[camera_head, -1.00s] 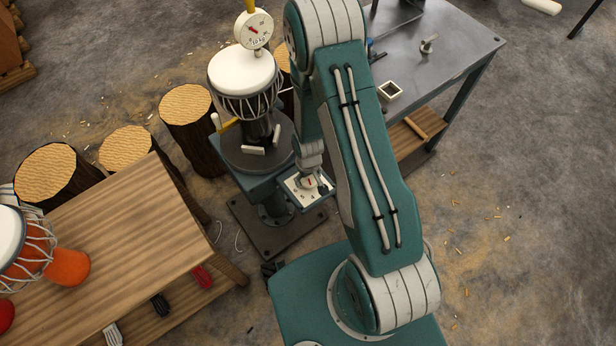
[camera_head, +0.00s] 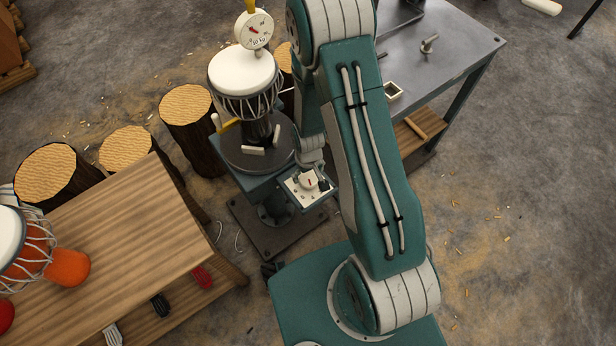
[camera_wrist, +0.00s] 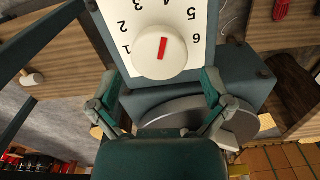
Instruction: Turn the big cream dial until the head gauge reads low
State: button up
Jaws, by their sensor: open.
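The big cream dial (camera_wrist: 146,66) sits on a white plate numbered 1 to 6 in the wrist view. Its red mark points up, near the 4. The dial also shows in the head view (camera_head: 308,178), on a box at the drum stand's side. My gripper (camera_wrist: 160,76) is open, one finger on either side of the dial's near edge, with nothing held. I cannot tell how far it is from the dial's face. The round white head gauge (camera_head: 255,29) with a red needle is above the drum (camera_head: 242,70); its reading is too small to tell.
A metal table (camera_head: 455,45) is at right. My arm covers part of the space beside the dial.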

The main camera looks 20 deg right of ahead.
notch_tip(320, 180, up, 9)
dwell(0.4)
dwell(0.4)
notch_tip(320, 180, up, 18)
jog(key=t, duration=0.3)
send_over(308, 178)
jog(key=s, duration=0.2)
jog(key=s+r+m+t, duration=0.2)
jog(key=s+r, duration=1)
jog(key=r, duration=0.2)
jog(key=shift+s+r+t, duration=0.2)
jog(key=shift+r+t, duration=0.1)
jog(key=shift+r, duration=0.1)
dwell(1.0)
